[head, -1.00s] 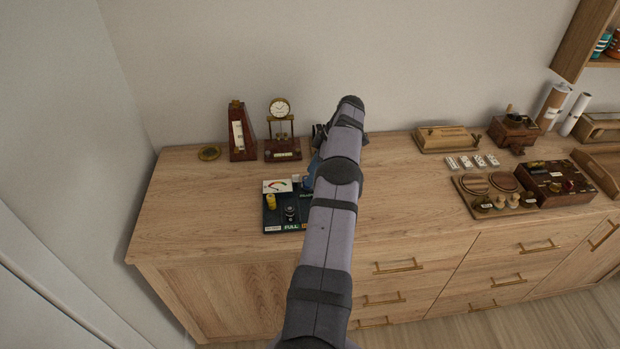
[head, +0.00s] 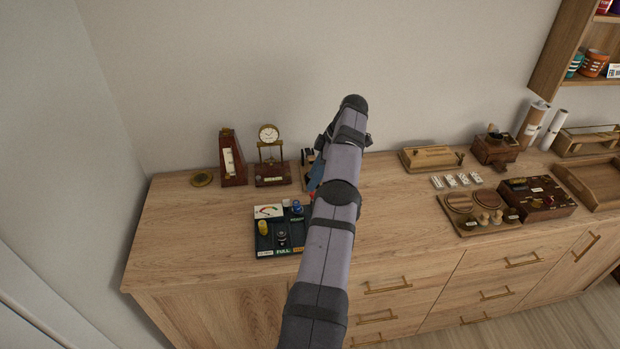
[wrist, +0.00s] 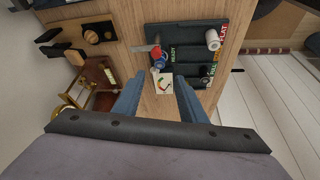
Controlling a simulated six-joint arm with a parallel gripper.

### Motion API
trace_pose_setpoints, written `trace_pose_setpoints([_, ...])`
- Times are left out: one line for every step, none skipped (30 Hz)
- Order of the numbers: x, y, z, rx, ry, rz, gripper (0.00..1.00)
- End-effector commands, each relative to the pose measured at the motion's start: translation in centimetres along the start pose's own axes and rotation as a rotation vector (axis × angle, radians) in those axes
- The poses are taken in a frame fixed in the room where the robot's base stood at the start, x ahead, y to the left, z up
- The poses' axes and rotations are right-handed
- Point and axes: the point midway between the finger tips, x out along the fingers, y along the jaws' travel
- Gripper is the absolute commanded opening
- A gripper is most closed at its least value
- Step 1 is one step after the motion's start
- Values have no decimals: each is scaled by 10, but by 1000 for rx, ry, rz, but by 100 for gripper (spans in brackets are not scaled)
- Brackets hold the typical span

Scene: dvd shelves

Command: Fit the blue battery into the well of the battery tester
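The battery tester (head: 292,241) is a dark board on the cabinet top with a dial card (head: 268,211) and coloured labels along its front edge. It also shows in the wrist view (wrist: 190,38). A small blue piece, likely the blue battery (head: 297,207), is on the tester beside the dial card. In the wrist view it (wrist: 158,64) shows near a red part; how it sits is too small to tell. My gripper (wrist: 158,80) is open, its two blue fingers apart on either side of the dial card, with nothing between the tips. The arm hides the tester's right side in the head view.
A yellow cylinder (head: 263,228) and a black one (head: 282,237) stand on the tester. Wooden boxes and a board (head: 468,228) stand right. The cabinet top left of the tester is clear.

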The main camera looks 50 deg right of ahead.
Motion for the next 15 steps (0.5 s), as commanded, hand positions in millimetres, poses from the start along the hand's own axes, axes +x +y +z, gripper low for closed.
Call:
trace_pose_setpoints([0, 0, 0, 0, 0, 0, 38])
trace_pose_setpoints([0, 0, 0, 0, 0, 0, 38])
trace_pose_setpoints([0, 0, 0, 0, 0, 0, 38])
trace_pose_setpoints([0, 0, 0, 0, 0, 0, 38])
trace_pose_setpoints([1, 0, -1, 1, -1, -1, 38])
trace_pose_setpoints([1, 0, -4, 3, -2, -3, 38])
trace_pose_setpoints([1, -1, -7, 7, -4, -5, 38])
trace_pose_setpoints([2, -1, -10, 11, -6, -8, 38])
trace_pose_setpoints([2, -2, -17, 19, -10, -11, 38])
trace_pose_setpoints([3, -3, -23, 26, -14, -13, 38])
trace_pose_setpoints([4, -4, -30, 35, -19, -18, 38])
trace_pose_setpoints([5, -6, -41, 50, -26, -24, 38])
trace_pose_setpoints([6, -9, -50, 62, -33, -27, 38])
trace_pose_setpoints([8, -12, -60, 76, -40, -33, 38])
trace_pose_setpoints([10, -17, -74, 97, -53, -39, 38])
